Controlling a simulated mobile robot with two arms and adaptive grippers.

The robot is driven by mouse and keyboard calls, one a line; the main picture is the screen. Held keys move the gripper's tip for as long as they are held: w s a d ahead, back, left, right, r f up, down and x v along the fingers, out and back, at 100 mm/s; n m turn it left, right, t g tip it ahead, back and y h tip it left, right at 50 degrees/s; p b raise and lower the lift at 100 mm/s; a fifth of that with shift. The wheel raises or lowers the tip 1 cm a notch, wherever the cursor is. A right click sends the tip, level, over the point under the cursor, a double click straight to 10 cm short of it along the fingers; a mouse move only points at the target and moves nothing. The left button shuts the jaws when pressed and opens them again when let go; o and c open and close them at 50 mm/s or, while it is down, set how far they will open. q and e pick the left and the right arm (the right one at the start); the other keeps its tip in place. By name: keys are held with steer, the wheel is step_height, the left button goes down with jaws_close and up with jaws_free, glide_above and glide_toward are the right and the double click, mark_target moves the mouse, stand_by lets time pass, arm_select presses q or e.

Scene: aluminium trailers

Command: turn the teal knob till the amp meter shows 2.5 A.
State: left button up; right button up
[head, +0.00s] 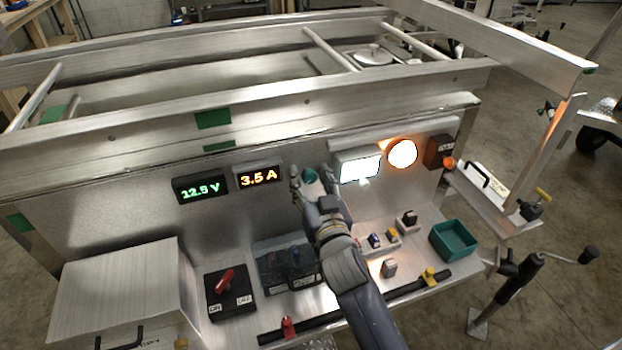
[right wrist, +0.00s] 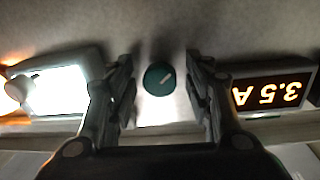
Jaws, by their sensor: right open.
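The teal knob (head: 309,175) sits on the metal panel between the amp meter and a lit white lamp. My left gripper is not in view.
A volt meter (head: 200,188) reads about 12.5 V. The white lamp (head: 358,168) and a round orange lamp (head: 402,153) are lit to the right. Below are a red switch (head: 226,283), a dark battery box (head: 285,265), small fuse-like parts (head: 376,240) and a teal bin (head: 455,241).

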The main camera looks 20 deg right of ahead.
steer(key=c, duration=1.1)
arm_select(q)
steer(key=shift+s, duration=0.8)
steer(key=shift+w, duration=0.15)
arm_select(e)
steer(key=shift+n, duration=0.3)
steer(key=shift+r+n+p, duration=0.1)
steer(key=shift+n+p, duration=0.2)
steer(key=shift+n, duration=0.7)
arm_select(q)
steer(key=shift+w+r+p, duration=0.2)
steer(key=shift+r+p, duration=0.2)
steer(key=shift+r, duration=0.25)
arm_select(e)
steer(key=n, duration=0.6)
steer(key=shift+t, duration=0.3)
steer(key=shift+n, duration=0.3)
steer(key=o, duration=1.1)
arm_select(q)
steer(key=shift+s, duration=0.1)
